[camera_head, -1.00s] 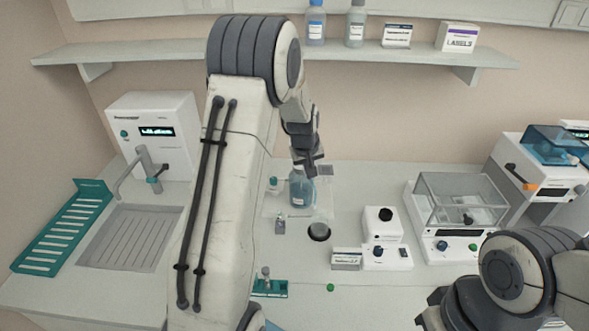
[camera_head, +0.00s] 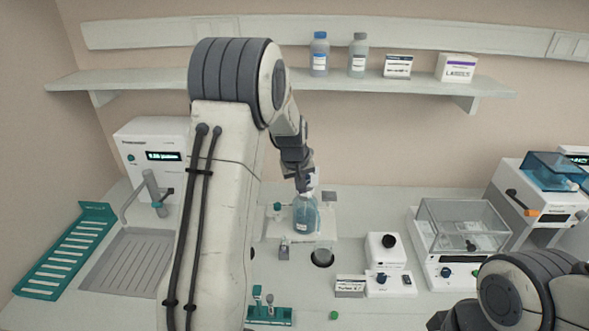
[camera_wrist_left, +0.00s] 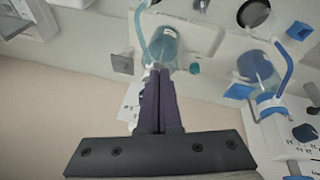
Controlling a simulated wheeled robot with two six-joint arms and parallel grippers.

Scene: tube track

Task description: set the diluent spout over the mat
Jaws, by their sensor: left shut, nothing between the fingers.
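A bottle of blue-teal liquid (camera_head: 306,217) stands upright on a pale mat (camera_head: 270,229) in the head view. In the left wrist view the bottle (camera_wrist_left: 165,45) has a curved teal spout (camera_wrist_left: 143,28). A second bottle (camera_wrist_left: 262,68), with a blue spout (camera_wrist_left: 286,65), shows there too; my arm hides it in the head view. I cannot tell from the labels which one holds diluent. My left gripper (camera_head: 303,186) is shut and empty, pointing down at the teal bottle's top. Its fingers (camera_wrist_left: 157,75) overlap the cap, and contact is unclear.
A dark round hole (camera_head: 322,257) lies in front of the bottle. A small white device (camera_head: 386,250) and a glass-sided balance (camera_head: 462,235) stand to the right. A sink (camera_head: 125,260) and green rack (camera_head: 68,255) are at left. A shelf (camera_head: 430,90) runs behind.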

